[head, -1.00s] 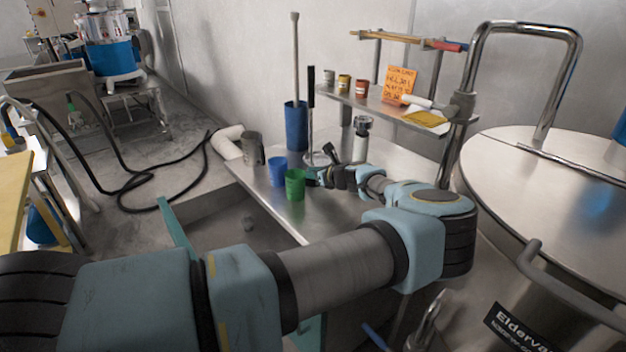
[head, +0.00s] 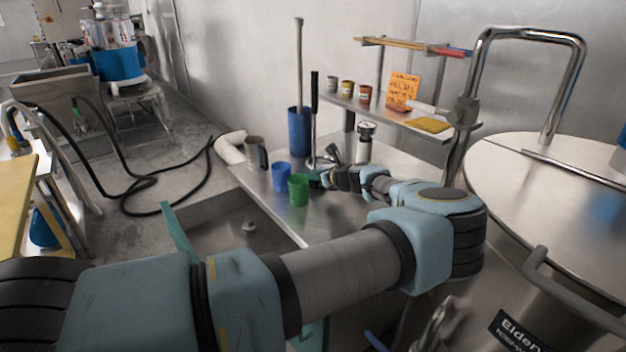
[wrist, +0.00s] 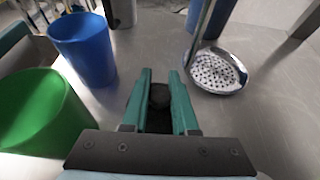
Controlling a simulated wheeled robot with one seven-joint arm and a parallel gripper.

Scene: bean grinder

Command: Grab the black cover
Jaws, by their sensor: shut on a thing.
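A small black, rounded thing, taken to be the black cover (wrist: 158,96), sits between the two green fingers of my gripper (wrist: 160,76) in the wrist view. The fingers are close together around it, and much of it is in dark shade. In the head view my gripper (head: 318,178) is low over the metal table, just right of the green cup. The cover cannot be made out there.
A green cup (head: 298,190) and a blue cup (head: 281,177) stand left of my gripper. A metal strainer (wrist: 217,72) lies ahead right in the wrist view. A tall blue container (head: 298,133) stands behind. The metal table (wrist: 255,125) is clear at right.

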